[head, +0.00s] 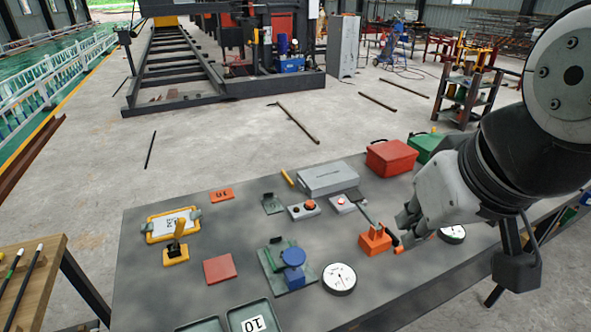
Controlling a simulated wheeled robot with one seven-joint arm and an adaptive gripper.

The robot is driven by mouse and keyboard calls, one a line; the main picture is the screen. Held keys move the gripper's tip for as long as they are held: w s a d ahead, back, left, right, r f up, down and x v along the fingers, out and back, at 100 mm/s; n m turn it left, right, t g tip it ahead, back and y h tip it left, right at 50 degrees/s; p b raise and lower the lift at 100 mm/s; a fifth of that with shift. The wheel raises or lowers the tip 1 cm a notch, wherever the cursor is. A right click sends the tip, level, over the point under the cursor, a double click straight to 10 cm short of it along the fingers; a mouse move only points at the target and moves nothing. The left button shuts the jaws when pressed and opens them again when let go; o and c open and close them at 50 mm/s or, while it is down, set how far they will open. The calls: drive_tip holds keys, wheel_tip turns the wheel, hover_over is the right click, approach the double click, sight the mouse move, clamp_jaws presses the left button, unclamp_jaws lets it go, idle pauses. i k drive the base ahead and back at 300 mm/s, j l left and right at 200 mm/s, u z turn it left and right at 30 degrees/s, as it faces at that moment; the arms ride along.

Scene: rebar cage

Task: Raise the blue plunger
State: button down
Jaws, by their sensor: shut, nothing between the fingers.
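The blue plunger (293,257) has a round blue cap over a small blue block. It stands on a green base plate (271,260) near the middle of the table. From this view I cannot tell how far the cap is raised. My gripper (404,229) is shut and empty, well to the right of the plunger. It hangs beside an orange block (374,240) with a dark lever, and I cannot tell whether they touch. My arm comes in from the right and hides part of the table there.
On the dark table (150,280), a round white gauge (339,278) stands right of the plunger. A red square plate (220,268) and a yellow lever (177,246) are to the left. Button boxes (303,210) and a grey case (327,178) are behind. Green trays (249,317) lie at the front.

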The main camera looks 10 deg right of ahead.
sight(293, 257)
drive_tip(key=i+l+u, duration=0.5)
drive_tip(key=l, duration=0.2)
drive_tip(key=k+l+u, duration=0.1)
drive_tip(key=l+u, duration=0.3)
drive_tip(key=k+l+u, duration=0.2)
drive_tip(key=u, duration=0.15)
drive_tip(key=k+l+u, duration=0.15)
drive_tip(key=u, duration=0.25)
